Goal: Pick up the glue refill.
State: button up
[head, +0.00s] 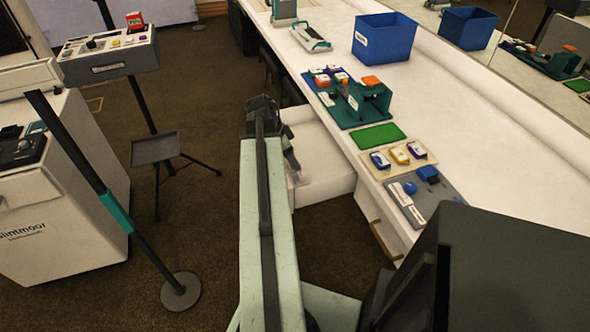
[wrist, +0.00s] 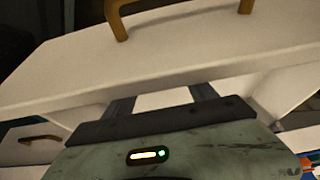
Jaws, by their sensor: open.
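I cannot pick out the glue refill for certain in either view. Small labelled boxes, blue (head: 380,160), yellow (head: 399,155) and purple (head: 416,150), stand on a tan board on the counter, but their labels are too small to read. My gripper (head: 265,112) is beside an open white drawer (head: 325,160) in the head view, left of the counter. In the wrist view my gripper (wrist: 161,98) has its two dark fingers apart, with nothing seen between them. A pale drawer front (wrist: 190,55) with a brown handle (wrist: 122,28) fills the area beyond them.
The white counter (head: 450,110) holds a blue bin (head: 384,38), a green fixture (head: 372,105), a green mat (head: 380,136) and a grey board (head: 430,198). A post (head: 85,160) and small stand (head: 155,150) are at left. Carpet (head: 200,220) between is clear.

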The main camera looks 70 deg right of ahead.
jog(key=b+x, duration=0.1)
jog(key=x, duration=0.2)
jog(key=shift+f+b, duration=0.15)
jog(key=shift+b, duration=0.25)
jog(key=shift+a, duration=0.1)
grip_shut()
jog(key=shift+r+p, duration=0.3)
jog(key=shift+r, duration=0.05)
notch_tip(320, 180, up, 10)
jog(key=p, duration=1)
jog(key=w+d+r+n+p, duration=0.1)
jog(key=w+d+r+p, duration=0.2)
jog(key=d+r+p, duration=0.2)
jog(key=w+d+r+n+p, duration=0.1)
jog(key=w+d+r+p, duration=0.2)
jog(key=d+r+p, duration=0.3)
jog(key=w+d+r+n+t+h+p, duration=0.1)
jog(key=w+d+r+p, duration=0.2)
jog(key=d, duration=0.8)
notch_tip(320, 180, up, 2)
jog(key=p, duration=0.2)
jog(key=shift+r+p, duration=0.25)
jog(key=shift+p, duration=0.05)
